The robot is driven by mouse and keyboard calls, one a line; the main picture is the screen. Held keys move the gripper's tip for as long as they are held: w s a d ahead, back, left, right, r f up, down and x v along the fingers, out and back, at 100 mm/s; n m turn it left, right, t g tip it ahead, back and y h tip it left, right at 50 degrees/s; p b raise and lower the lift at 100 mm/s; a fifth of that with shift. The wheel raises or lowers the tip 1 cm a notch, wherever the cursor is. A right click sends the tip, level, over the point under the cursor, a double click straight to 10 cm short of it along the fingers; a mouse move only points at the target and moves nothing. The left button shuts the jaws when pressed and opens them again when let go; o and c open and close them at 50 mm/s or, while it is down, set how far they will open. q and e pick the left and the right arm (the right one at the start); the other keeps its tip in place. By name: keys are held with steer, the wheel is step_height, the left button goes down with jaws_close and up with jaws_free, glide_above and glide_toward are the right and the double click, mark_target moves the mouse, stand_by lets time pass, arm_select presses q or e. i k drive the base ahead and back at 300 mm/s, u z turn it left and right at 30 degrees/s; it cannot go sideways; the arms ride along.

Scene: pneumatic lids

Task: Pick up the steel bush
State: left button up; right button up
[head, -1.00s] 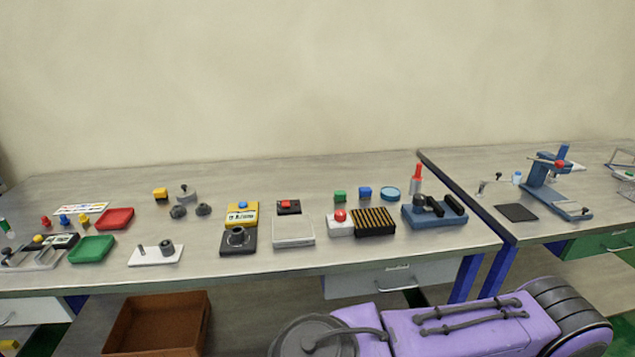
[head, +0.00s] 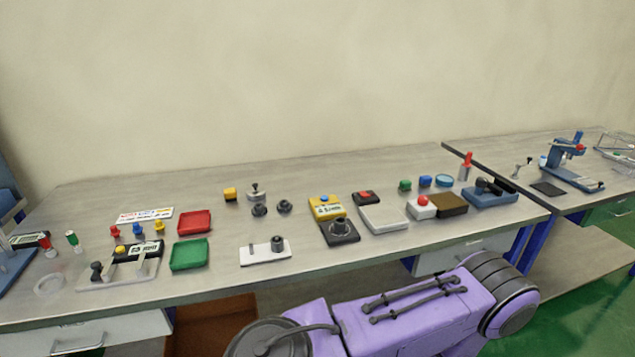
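A short dark-grey cylinder (head: 277,243), which looks like the steel bush, stands upright at the right end of a white plate (head: 258,256) near the front of the bench. A thin grey pin stands on the left part of the same plate. The cylinder's bore is too small to make out. Neither of my grippers is in view, so nothing shows in their hold.
A green tray (head: 189,254) and a red tray (head: 194,223) lie left of the plate. Two dark knobs (head: 284,206) stand behind it. A dark square block (head: 339,232) is to its right. Bare bench (head: 215,287) lies in front.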

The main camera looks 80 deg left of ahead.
mark_target(340, 225)
steer(key=u, duration=1.75)
